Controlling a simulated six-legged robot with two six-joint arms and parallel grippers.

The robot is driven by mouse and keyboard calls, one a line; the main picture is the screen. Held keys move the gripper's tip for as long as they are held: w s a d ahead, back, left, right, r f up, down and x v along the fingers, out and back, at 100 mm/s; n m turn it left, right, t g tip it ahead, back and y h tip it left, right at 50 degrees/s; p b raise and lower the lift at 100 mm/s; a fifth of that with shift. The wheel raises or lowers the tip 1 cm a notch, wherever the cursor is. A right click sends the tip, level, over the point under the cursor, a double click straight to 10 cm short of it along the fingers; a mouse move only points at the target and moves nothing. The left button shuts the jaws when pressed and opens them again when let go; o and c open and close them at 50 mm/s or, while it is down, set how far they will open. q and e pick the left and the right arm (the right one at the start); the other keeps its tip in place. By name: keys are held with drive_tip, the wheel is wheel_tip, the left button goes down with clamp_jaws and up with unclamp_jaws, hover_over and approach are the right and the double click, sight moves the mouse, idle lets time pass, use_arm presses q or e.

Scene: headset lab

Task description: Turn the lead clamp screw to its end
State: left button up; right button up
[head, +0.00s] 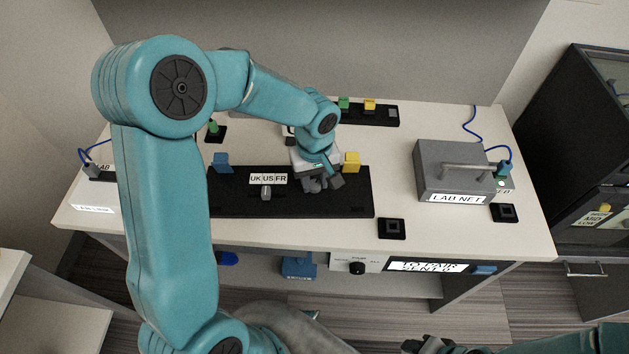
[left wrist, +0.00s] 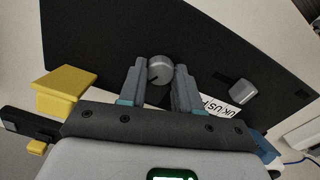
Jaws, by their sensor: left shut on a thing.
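My left gripper (head: 318,186) points down over the black board (head: 235,205) on the table. In the left wrist view its fingers (left wrist: 160,82) are shut on a round grey screw knob (left wrist: 160,69) with a dark line across its face. In the head view the gripper hides that knob. A second grey knob (head: 265,193) stands on the board to the left, beside the "UK US FR" label (head: 268,179); it also shows in the left wrist view (left wrist: 242,92). My right gripper (head: 430,346) is only partly in view at the bottom edge; its fingers cannot be made out.
A yellow block (head: 352,161) and a blue block (head: 222,162) stand at the board's back edge. A grey "LAB NET" box (head: 457,172) with a handle stands to the right. Small black sockets (head: 391,228) lie near the front edge.

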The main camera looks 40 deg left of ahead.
use_arm(q)
drive_tip(key=m, duration=0.3)
drive_tip(key=shift+m+b, duration=0.35)
drive_tip(key=shift+m, duration=0.05)
drive_tip(key=m, duration=0.3)
drive_tip(key=shift+m, duration=0.3)
drive_tip(key=m, duration=0.4)
drive_tip(key=shift+m, duration=2.1)
drive_tip(key=o, duration=1.1)
drive_tip(key=shift+c, duration=0.2)
drive_tip(key=shift+r, duration=0.1)
